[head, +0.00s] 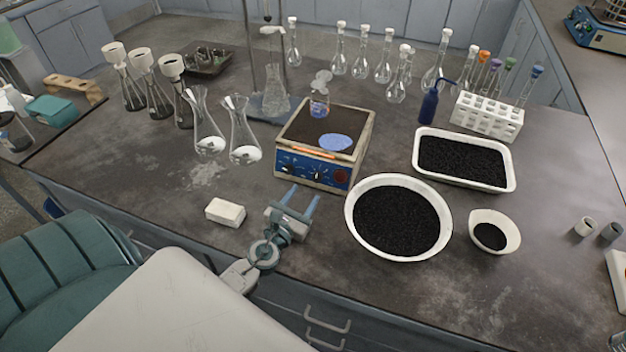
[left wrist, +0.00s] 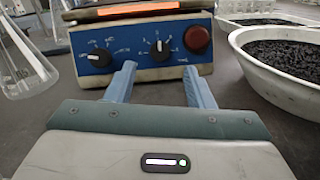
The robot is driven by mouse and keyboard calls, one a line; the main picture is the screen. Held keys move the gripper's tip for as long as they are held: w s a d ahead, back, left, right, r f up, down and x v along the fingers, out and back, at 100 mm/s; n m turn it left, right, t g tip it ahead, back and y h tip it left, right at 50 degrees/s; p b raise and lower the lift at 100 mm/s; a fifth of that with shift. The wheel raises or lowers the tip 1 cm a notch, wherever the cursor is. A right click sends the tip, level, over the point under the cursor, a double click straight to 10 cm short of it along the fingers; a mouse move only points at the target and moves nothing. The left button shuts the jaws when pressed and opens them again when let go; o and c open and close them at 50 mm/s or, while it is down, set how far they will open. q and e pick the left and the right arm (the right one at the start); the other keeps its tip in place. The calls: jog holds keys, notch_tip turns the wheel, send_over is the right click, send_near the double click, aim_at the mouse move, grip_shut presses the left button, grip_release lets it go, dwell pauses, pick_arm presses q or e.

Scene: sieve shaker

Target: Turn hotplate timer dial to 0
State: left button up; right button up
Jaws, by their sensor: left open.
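The hotplate (head: 324,145) stands in the middle of the bench with its blue front panel facing me. In the left wrist view the hotplate (left wrist: 145,45) shows two black dials with white pointer marks. The left dial (left wrist: 99,57) and the right dial (left wrist: 160,50) sit on the panel, with a red round button (left wrist: 197,38) beside the right one. I cannot read the scale numbers. My left gripper (head: 301,196) is open and empty in front of the panel, apart from the dials. Its two fingers (left wrist: 160,83) point at the panel in the left wrist view. My right gripper is not in view.
A white block (head: 225,212) lies left of my left gripper. A large bowl of black grains (head: 350,222) stands to the right. Two glass flasks (head: 228,135) stand left of the hotplate. A beaker (head: 319,104) and a blue disc (head: 336,142) are on its top.

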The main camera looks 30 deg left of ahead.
aim_at(316, 179)
pick_arm(q)
jog(key=w, duration=0.4)
jog(key=w+a, duration=0.1)
jog(key=w, duration=0.1)
jog(key=shift+w+p, duration=0.15)
jog(key=shift+p, duration=0.15)
jog(key=shift+c, duration=0.2)
jog(key=shift+d, duration=0.1)
jog(key=c, duration=0.9)
